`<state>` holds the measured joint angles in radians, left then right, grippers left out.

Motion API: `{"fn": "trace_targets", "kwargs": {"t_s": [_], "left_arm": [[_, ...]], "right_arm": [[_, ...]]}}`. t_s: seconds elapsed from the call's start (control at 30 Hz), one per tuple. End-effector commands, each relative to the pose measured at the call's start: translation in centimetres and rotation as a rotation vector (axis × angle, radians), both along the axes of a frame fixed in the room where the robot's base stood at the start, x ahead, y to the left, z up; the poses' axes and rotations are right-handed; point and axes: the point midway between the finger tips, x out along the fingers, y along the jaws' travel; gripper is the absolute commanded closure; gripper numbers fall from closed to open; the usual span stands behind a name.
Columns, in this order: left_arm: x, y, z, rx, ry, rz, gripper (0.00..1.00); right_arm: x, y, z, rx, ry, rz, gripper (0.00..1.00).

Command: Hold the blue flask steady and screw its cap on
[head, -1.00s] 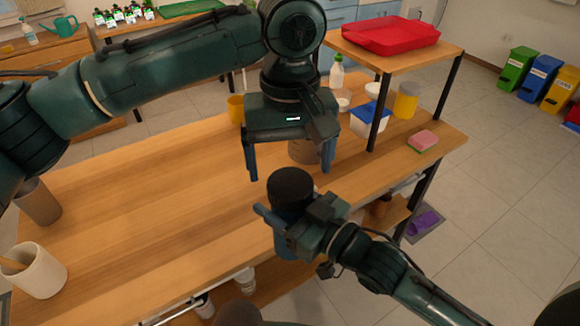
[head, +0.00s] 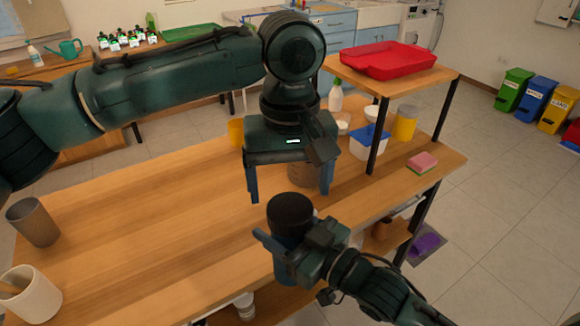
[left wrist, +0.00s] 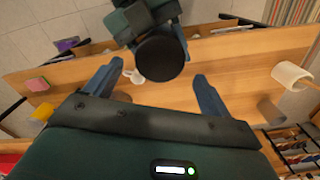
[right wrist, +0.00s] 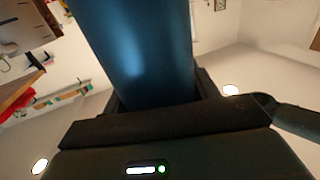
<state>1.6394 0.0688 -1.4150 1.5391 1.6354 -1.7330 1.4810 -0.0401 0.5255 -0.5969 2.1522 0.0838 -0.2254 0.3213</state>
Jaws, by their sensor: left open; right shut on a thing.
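The blue flask (head: 283,266) is upright in my right gripper (head: 292,246), in front of the table's near edge. A dark round cap (head: 290,210) sits at its top; I cannot tell how tightly it is seated. In the right wrist view the flask's blue body (right wrist: 138,50) stands between the fingers. My left gripper (head: 289,184) is open and empty, pointing down above the cap. In the left wrist view the cap (left wrist: 160,58) shows beyond and between the spread fingers, apart from both.
The wooden table (head: 150,225) has wide free room at left. A brown cup (head: 33,222) and a cream pot (head: 32,295) stand at its left end. A brown container (head: 303,175) is behind my left gripper. A raised shelf with a red tray (head: 387,60) and a pink sponge (head: 422,162) are at right.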

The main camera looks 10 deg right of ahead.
Motion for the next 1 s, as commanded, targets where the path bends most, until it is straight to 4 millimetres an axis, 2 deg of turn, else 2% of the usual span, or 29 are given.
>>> {"fn": "trace_targets", "kwargs": {"t_s": [0.1,0.3,0.47,0.7,1.0], "left_arm": [[0.0,0.0,-2.0,0.002,0.003,0.001,0.17],[0.0,0.0,-4.4,0.001,0.002,0.000,0.17],[0.0,0.0,-5.2,0.000,0.001,0.000,0.17],[0.0,0.0,-5.2,0.000,0.001,0.000,0.17],[0.0,0.0,-5.2,0.000,0.000,0.000,0.40]], "right_arm": [[0.0,0.0,0.1,0.002,-0.002,0.000,1.00],[0.0,0.0,0.1,0.002,-0.002,0.000,1.00],[0.0,0.0,0.1,0.002,-0.002,0.000,1.00],[0.0,0.0,0.1,0.001,-0.003,0.000,1.00],[0.0,0.0,0.1,0.001,-0.003,0.000,1.00]]}}
